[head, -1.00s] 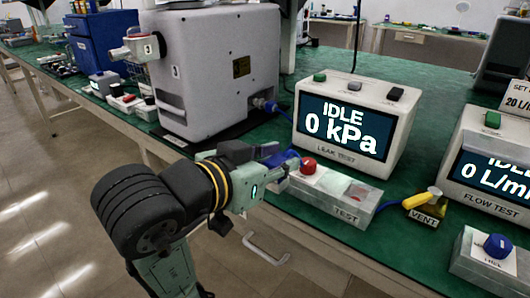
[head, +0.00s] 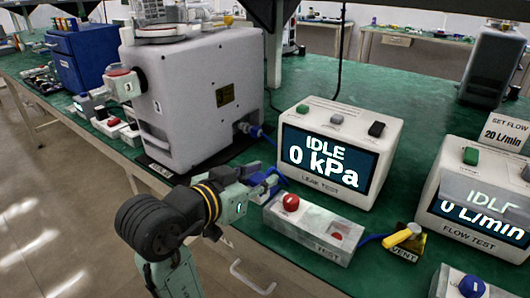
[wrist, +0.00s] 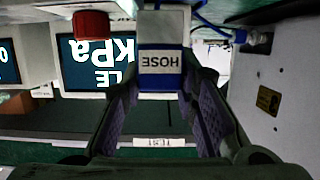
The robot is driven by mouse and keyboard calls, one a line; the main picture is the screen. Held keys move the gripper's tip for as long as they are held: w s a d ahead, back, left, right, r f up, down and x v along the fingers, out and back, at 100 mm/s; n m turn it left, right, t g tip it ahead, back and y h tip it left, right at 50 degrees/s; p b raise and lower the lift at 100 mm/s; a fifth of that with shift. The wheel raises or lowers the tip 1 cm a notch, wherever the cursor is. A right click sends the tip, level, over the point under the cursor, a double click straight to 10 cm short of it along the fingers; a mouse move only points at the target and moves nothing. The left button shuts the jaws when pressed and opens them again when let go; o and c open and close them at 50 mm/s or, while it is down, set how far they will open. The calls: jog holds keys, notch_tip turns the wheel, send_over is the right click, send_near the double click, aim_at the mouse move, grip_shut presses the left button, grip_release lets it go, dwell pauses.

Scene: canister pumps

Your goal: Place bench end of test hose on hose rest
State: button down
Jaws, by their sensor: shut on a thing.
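My gripper (head: 262,184) is at the bench's front edge, just left of the red button (head: 290,202). It is shut on the blue bench end of the test hose (head: 270,180), which is partly hidden by the fingers. In the wrist view, a blue piece (wrist: 162,84) with a white label reading HOSE, upside down, shows between the fingers, with a white part beyond it. I cannot tell whether that label is on the hose end or on the rest. A blue hose (head: 262,134) leaves the port of the grey canister pump. The hose rest is not clearly made out.
The grey pump (head: 190,95) stands behind my gripper. The leak tester (head: 300,114) reads IDLE, 0 kPa. The TEST block (head: 310,225) is close on the right. A yellow vent valve (head: 404,236) and the flow tester (head: 450,230) stand further right.

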jog(key=p, duration=0.2)
jog(key=w+p, duration=0.1)
jog(key=p, duration=0.1)
jog(key=shift+d+r+p, duration=0.2)
jog(key=shift+p, duration=0.1)
jog(key=w, duration=0.2)
jog(key=w+f, duration=0.1)
jog(key=w, duration=0.4)
jog(key=shift+d+f, duration=0.2)
jog(key=shift+d, duration=0.2)
jog(key=f, duration=0.1)
jog(key=w+f, duration=0.1)
jog(key=f, duration=0.1)
jog(key=shift+f+p, duration=0.15)
jog(key=shift+p, duration=0.15)
jog(key=shift+f, duration=0.2)
jog(key=shift+f, duration=0.2)
jog(key=c, duration=1.3)
grip_release()
